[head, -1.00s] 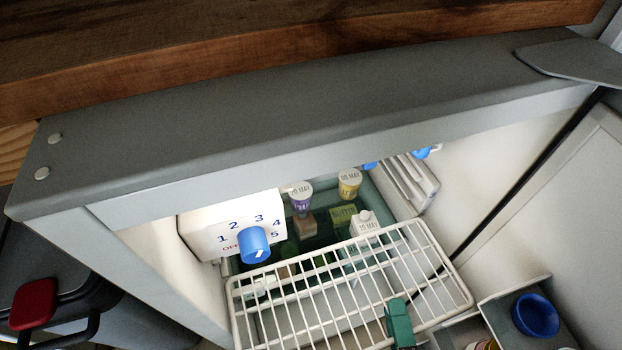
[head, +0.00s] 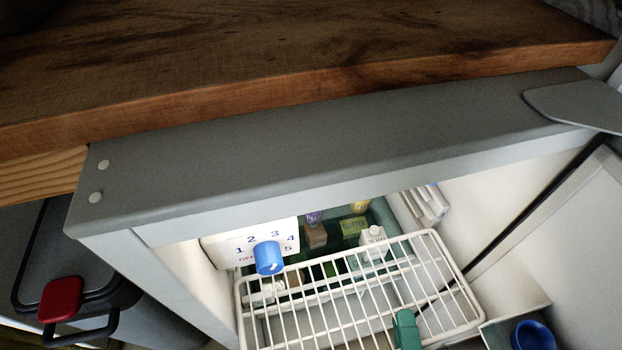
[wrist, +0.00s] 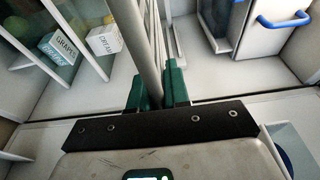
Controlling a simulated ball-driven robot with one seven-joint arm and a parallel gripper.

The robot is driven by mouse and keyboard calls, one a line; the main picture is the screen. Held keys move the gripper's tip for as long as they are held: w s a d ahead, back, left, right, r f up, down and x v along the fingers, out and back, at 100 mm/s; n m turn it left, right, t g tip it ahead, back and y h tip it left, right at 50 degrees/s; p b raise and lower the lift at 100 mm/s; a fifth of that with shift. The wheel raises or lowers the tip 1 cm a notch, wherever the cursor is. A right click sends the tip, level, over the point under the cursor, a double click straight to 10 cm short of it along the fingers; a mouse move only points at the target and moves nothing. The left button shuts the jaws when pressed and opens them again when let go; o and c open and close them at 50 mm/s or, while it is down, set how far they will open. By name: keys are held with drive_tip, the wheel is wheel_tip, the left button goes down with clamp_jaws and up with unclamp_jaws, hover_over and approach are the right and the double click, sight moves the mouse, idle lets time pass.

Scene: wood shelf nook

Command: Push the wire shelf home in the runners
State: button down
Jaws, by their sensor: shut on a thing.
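The white wire shelf (head: 458,274) sits tilted in the picture, reaching from the open front of the small fridge (head: 330,180) into its lit inside. Its far edge lies just below the blue dial and the carton. My gripper (head: 405,328) shows as green fingers at the shelf's near edge. In the wrist view my gripper (wrist: 158,90) is shut on the shelf, whose wires (wrist: 150,50) run away between the fingers. The runners cannot be made out clearly, and the shelf's nearest corner is cut off by the picture's lower edge.
A control box with a blue dial (head: 268,258) hangs at the inner left. A carton (head: 373,240) and several food packs stand behind the shelf. The open door (head: 560,235) is on the right, with a blue bowl (head: 534,335). A wooden counter (head: 300,60) covers the top.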

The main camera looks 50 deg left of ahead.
sight(371, 250)
drive_tip(key=shift+r+p, duration=1.15)
drive_tip(key=shift+r, duration=0.35)
drive_tip(key=shift+a, duration=0.1)
drive_tip(key=shift+s+p+x, duration=0.25)
drive_tip(key=shift+p+x, duration=0.35)
drive_tip(key=shift+x, duration=0.85)
drive_tip(key=shift+a, duration=0.2)
drive_tip(key=shift+w+a+p, duration=0.3)
drive_tip(key=shift+a, duration=0.45)
drive_tip(key=shift+w+a+p, duration=0.3)
drive_tip(key=shift+a+p, duration=0.05)
drive_tip(key=shift+a, duration=0.45)
drive_tip(key=shift+w+a+p, duration=0.3)
drive_tip(key=shift+w+a, duration=0.05)
drive_tip(key=shift+a, duration=0.4)
drive_tip(key=shift+w+a+p, duration=0.35)
drive_tip(key=shift+w+a, duration=0.05)
drive_tip(key=shift+a, duration=0.5)
drive_tip(key=shift+w+a+p, duration=0.35)
drive_tip(key=shift+a, duration=0.6)
drive_tip(key=shift+w+a+p, duration=0.35)
drive_tip(key=shift+w+a, duration=0.05)
drive_tip(key=shift+a, duration=0.5)
drive_tip(key=shift+a, duration=0.2)
